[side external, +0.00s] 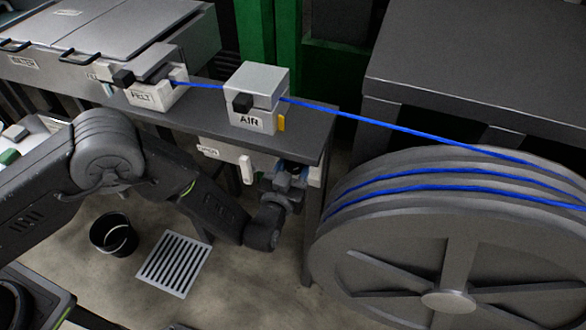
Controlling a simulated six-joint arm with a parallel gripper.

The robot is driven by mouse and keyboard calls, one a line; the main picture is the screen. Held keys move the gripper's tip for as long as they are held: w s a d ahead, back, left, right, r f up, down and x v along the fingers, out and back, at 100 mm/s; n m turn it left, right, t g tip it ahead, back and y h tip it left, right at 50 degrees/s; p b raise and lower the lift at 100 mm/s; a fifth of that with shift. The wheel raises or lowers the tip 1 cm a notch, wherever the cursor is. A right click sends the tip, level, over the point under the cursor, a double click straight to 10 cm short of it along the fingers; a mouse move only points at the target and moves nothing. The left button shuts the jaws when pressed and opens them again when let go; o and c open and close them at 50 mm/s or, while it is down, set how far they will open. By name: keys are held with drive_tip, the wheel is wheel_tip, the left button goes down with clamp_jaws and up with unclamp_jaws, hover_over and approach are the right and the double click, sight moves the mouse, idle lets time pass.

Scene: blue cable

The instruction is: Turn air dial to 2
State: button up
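A pale box labelled AIR (250,122) stands on the grey bench, with a black knob (242,103) on its front and a small yellow piece at its right side. A blue cable (385,124) passes through it. I cannot make out a numbered scale on it. Below the bench edge is a pale panel (226,153) with a small label and a white fitting. My gripper (289,178) is at the right end of this panel, below the AIR box and apart from it. The wrist hides part of the panel, and the fingers are too small and dark to read.
A box labelled FELT (153,97) with another black knob stands left on the bench (205,112). A large cable reel (400,230) fills the right. A black bucket (113,234) and a floor grate (173,264) lie below my arm.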

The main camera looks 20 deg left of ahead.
drive_tip(key=c, duration=0.5)
drive_tip(key=shift+n, duration=0.4)
drive_tip(key=n, duration=0.3)
drive_tip(key=shift+n, duration=0.4)
drive_tip(key=n, duration=0.4)
drive_tip(key=shift+n, duration=0.3)
drive_tip(key=shift+d, duration=0.1)
drive_tip(key=o, duration=0.9)
